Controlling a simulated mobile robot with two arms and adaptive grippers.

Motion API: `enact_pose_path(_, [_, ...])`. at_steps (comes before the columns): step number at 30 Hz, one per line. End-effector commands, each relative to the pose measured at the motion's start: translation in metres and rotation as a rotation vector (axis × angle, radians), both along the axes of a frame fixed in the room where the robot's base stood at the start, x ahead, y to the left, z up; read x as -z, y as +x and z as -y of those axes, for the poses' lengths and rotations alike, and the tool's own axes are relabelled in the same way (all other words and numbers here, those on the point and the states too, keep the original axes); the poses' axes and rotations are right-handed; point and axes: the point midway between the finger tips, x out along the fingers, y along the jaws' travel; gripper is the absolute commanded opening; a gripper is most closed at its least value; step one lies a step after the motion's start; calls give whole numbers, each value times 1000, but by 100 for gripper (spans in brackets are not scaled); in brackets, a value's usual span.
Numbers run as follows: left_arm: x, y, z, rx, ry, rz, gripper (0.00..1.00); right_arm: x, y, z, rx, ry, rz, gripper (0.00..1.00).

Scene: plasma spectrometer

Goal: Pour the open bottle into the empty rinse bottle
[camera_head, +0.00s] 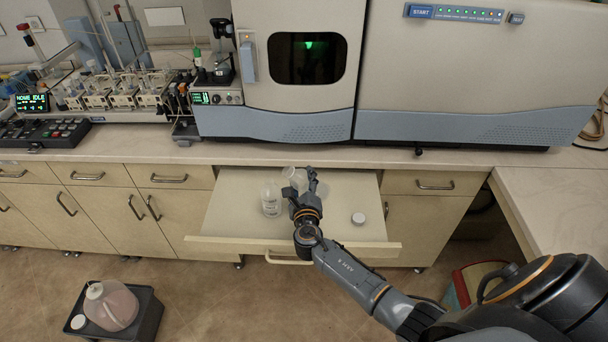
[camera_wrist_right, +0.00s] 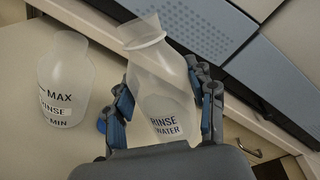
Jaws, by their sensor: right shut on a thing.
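My right gripper (camera_head: 303,187) is shut on an open, translucent bottle (camera_head: 291,174) above the pulled-out drawer. In the right wrist view, this bottle (camera_wrist_right: 160,90) has a "RINSE WATER" label and sits between the two fingers (camera_wrist_right: 165,105), its open neck leaning up and to the left. The other bottle, the rinse bottle (camera_head: 271,200), stands upright in the drawer just left of the gripper. In the right wrist view, this rinse bottle (camera_wrist_right: 65,88) shows MAX, RINSE and MIN marks, apart from the held one. I see no stream between them. My left gripper is out of view.
The spectrometer (camera_head: 430,80) stands on the counter behind. A jug (camera_head: 112,305) sits in a dark tub on the floor at left. The drawer's right side is mostly clear.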

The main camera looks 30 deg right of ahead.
Motion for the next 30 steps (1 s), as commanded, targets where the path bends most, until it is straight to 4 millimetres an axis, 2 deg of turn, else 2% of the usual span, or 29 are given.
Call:
enact_pose_path(1, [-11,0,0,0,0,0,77,-7,2,-1,0,-26,-15,20])
enact_pose_path(18, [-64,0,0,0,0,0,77,-12,9,-14,0,-361,-221,20])
enact_pose_path(30, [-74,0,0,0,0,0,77,-10,11,-18,0,-472,-289,20])
